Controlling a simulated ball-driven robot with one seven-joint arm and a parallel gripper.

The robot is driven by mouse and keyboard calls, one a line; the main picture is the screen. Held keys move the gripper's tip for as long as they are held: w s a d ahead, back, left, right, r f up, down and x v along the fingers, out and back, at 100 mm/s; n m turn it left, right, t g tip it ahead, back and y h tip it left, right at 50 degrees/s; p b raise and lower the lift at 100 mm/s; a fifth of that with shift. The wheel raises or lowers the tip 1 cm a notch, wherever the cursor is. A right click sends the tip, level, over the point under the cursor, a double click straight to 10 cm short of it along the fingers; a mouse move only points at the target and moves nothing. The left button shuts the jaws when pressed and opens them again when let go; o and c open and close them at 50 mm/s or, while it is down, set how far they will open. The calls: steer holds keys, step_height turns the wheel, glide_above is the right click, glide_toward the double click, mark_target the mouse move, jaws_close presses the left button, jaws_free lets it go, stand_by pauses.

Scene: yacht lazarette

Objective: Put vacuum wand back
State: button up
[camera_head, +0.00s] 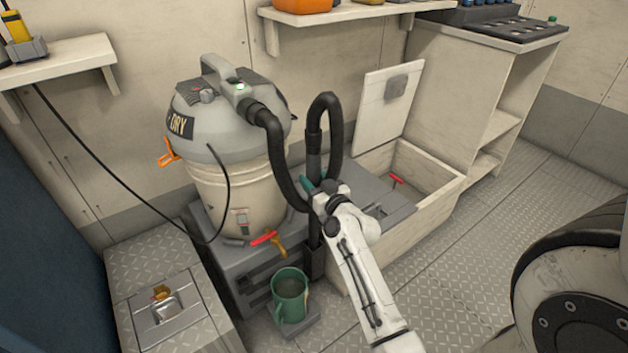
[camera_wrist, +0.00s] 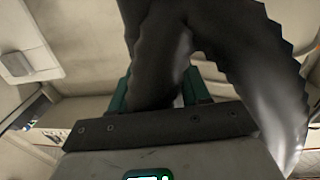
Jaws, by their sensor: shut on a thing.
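The wet-dry vacuum (camera_head: 236,190) stands on a grey base at the left. Its black ribbed hose (camera_head: 280,150) runs from the lid, dips, and loops up over the top of the dark vacuum wand (camera_head: 313,228). The wand is upright, and its lower end is at a dark holder (camera_head: 314,266) on the front of the base; I cannot tell how deep it sits. My gripper (camera_head: 316,186) is shut on the wand's upper part. In the wrist view, its teal fingers (camera_wrist: 160,92) flank dark ribbed hose (camera_wrist: 160,45), which hides the grip.
A green cup (camera_head: 290,294) stands on a small ledge just below the holder. An open bin (camera_head: 440,183) with a raised lid (camera_head: 385,105) and a red-handled item (camera_head: 396,180) is to the right.

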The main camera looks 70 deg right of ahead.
mark_target(316, 221)
step_height(316, 221, down, 13)
steer(key=b, duration=1.3)
steer(key=shift+r, duration=0.15)
steer(key=shift+f+b, duration=0.9)
steer(key=shift+f, duration=0.4)
steer(key=o, duration=1.1)
steer(key=shift+s+a+f, duration=0.1)
steer(key=p+v, duration=0.1)
steer(key=v, duration=0.9)
steer(key=shift+s+a, duration=0.25)
